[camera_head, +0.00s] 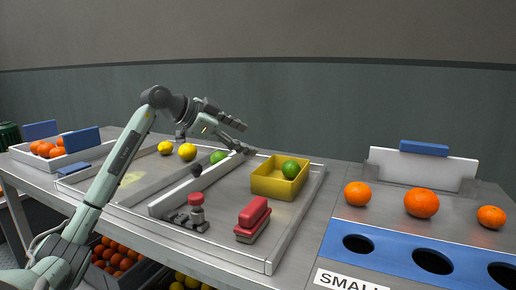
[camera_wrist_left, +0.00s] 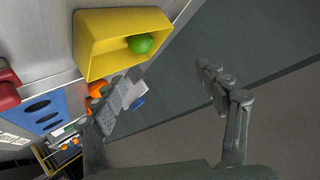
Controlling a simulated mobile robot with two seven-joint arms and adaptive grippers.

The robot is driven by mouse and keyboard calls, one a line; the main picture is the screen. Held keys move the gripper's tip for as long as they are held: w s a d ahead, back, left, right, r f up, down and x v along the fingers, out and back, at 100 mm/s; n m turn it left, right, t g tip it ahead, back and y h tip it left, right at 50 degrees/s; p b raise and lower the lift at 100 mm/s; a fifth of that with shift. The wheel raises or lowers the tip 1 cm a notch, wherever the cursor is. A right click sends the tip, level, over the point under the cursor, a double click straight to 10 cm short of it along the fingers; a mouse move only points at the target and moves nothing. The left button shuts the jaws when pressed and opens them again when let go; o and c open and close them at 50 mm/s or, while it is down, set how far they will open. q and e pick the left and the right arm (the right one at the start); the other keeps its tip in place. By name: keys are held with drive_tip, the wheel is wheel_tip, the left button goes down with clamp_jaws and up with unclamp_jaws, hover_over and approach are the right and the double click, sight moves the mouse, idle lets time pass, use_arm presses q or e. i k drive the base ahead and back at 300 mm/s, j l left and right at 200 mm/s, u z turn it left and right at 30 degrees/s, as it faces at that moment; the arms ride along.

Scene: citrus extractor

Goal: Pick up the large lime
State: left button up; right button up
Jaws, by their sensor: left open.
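A green lime (camera_head: 290,169) sits in the yellow box (camera_head: 265,184) on the tray. The same lime (camera_wrist_left: 140,43) in its yellow box (camera_wrist_left: 92,44) shows in the left wrist view. Another green lime (camera_head: 218,157) lies further left in the tray, partly hidden behind a divider. I cannot tell for certain which lime is the large one. My left gripper (camera_head: 246,138) is open and empty, raised above the tray's back, left of the yellow box. Its two fingers (camera_wrist_left: 168,78) stand wide apart in the wrist view, with no lime between them. My right gripper is not in view.
Two yellow lemons (camera_head: 187,152) lie left of the gripper. A red-topped brush (camera_head: 253,218) and a red-capped item (camera_head: 196,208) are at the tray's front. Oranges (camera_head: 421,203) stand behind the blue panel with holes (camera_head: 395,249) on the right. A tray of oranges (camera_head: 48,150) is far left.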

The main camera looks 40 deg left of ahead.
sight(217, 157)
drive_tip(key=u, duration=1.45)
